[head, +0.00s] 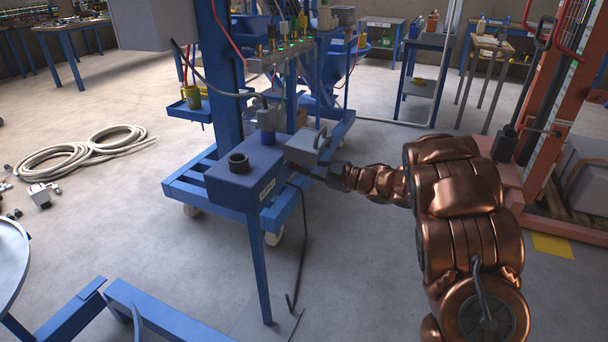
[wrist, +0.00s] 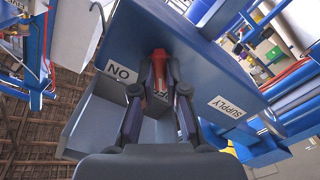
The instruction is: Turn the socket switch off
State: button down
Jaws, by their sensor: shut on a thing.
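The socket switch has a red handle (wrist: 160,72) on a blue-grey box (wrist: 125,40), seen in the wrist view. My gripper (wrist: 161,62) is shut on the red handle, with one dark finger on each side of it. An ON label (wrist: 122,72) shows upside down left of the handle. In the head view my gripper (head: 328,172) is at the right side of the blue box (head: 245,170), and the handle cannot be made out there.
A SUPPLY label (wrist: 226,107) is on the box's right part. A wheeled blue frame (head: 190,185) is behind. Coiled hose (head: 85,150) lies on the floor at left. A red-orange lift (head: 545,110) stands right.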

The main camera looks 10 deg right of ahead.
jog(key=shift+n+b, duration=0.3)
jog(key=shift+n, duration=0.2)
jog(key=c, duration=1.2)
grip_release()
jog(key=v, duration=1.2)
